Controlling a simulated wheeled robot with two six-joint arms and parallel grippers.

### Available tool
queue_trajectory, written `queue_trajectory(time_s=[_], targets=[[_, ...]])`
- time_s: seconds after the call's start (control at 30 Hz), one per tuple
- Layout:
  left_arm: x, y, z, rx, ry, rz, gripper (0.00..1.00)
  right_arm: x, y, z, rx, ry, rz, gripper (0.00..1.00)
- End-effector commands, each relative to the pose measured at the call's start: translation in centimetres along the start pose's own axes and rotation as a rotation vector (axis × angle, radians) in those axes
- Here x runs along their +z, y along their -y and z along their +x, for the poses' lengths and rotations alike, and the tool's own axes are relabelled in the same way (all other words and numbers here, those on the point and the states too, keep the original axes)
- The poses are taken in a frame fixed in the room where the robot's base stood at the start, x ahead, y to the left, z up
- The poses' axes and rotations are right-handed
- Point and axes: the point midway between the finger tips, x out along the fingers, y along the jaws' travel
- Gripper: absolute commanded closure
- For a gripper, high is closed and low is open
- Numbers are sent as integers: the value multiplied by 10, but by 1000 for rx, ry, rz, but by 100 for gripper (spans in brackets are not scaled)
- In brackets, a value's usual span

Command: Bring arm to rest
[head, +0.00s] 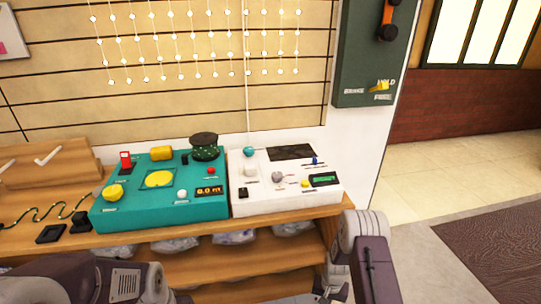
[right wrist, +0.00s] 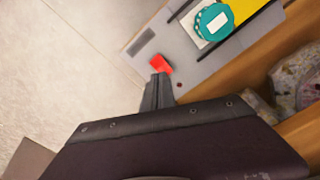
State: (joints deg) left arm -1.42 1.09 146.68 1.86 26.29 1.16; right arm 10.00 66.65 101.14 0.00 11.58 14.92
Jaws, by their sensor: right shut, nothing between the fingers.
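My right arm (head: 375,270) stands at the lower right of the head view, in front of the right end of the wooden bench (head: 290,217). In the right wrist view my right gripper (right wrist: 158,90) is shut and empty. Its fingertips show close to a red block (right wrist: 160,64) on a grey panel (right wrist: 150,42); I cannot tell whether they touch. My left arm (head: 90,280) lies low at the bottom left of the head view, in front of the bench. Its gripper is not visible.
A teal console (head: 130,208) and a white console (head: 258,200) stand on the bench. Bags (head: 235,237) lie on the shelf below. A green wall panel (head: 355,60) has a yellow lever (head: 378,87). Open floor (head: 440,150) lies right.

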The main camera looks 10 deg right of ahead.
Motion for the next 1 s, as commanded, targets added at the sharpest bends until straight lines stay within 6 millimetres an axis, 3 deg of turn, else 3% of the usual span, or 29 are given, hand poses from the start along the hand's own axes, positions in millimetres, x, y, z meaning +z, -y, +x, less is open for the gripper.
queue_trajectory(time_s=[0.07,0.17,0.2,0.3,0.4,0.5,0.63,0.7,0.83,0.9,1.0], targets=[[0,0,-3,0,0,0,64,-22,12,-26,-17,-61,-16,100],[-1,0,-7,0,0,0,64,-52,37,-91,-52,-175,-51,100],[-1,0,-8,0,0,0,64,-56,46,-122,-67,-215,-69,100],[-1,0,-11,0,0,0,64,-45,60,-188,-92,-275,-114,100],[-1,0,-13,0,0,0,64,-19,64,-235,-104,-301,-165,100],[-2,0,-15,0,0,0,64,14,61,-265,-108,-306,-216,100],[-2,0,-17,0,0,0,64,64,48,-286,-100,-280,-284,100],[-2,0,-17,0,0,0,64,98,35,-285,-85,-234,-324,100],[-2,0,-17,0,0,0,64,154,8,-264,-37,-73,-405,100],[-6,-1,-57,0,1,0,64,149,10,-306,-39,-84,-415,100],[-10,-2,-89,0,-1,0,64,148,10,-338,-39,-85,-413,100]])
